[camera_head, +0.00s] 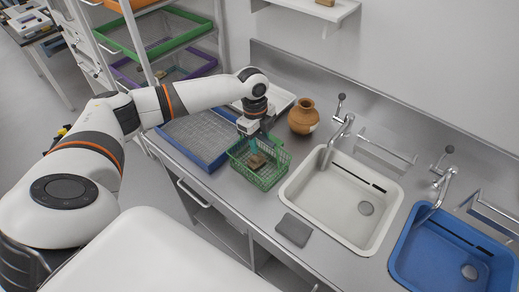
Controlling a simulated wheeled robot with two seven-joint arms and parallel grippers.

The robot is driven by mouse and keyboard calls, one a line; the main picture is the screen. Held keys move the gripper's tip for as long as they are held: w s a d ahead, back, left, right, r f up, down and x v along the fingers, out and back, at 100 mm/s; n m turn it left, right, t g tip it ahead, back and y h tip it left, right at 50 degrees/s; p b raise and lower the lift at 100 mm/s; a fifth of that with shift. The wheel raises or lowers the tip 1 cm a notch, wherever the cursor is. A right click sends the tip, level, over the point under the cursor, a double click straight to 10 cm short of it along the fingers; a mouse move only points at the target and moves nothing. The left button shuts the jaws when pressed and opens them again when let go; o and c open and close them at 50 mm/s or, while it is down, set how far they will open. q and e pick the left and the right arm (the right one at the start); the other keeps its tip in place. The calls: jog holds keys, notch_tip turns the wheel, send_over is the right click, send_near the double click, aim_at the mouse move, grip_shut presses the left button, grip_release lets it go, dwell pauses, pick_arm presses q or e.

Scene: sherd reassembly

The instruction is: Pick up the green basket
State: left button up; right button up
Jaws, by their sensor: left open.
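The green basket (264,177) is a wire-mesh basket standing on the steel counter, left of the white sink. A brown sherd-like piece (257,162) lies inside it. My left gripper (254,144) is open and points down at the basket's back left part. It overlaps the rim in the picture; I cannot tell whether it touches the basket. My right gripper is not in view.
A blue-rimmed mesh tray (183,155) lies left of the basket. A brown clay jar (303,117) stands behind it. A white sink (300,207) and a blue sink (403,262) are to the right. A grey pad (293,230) lies in front.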

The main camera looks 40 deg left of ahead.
pick_arm(q)
jog(key=shift+f+p, duration=0.2)
jog(key=shift+p, duration=0.1)
dwell(0.4)
grip_shut()
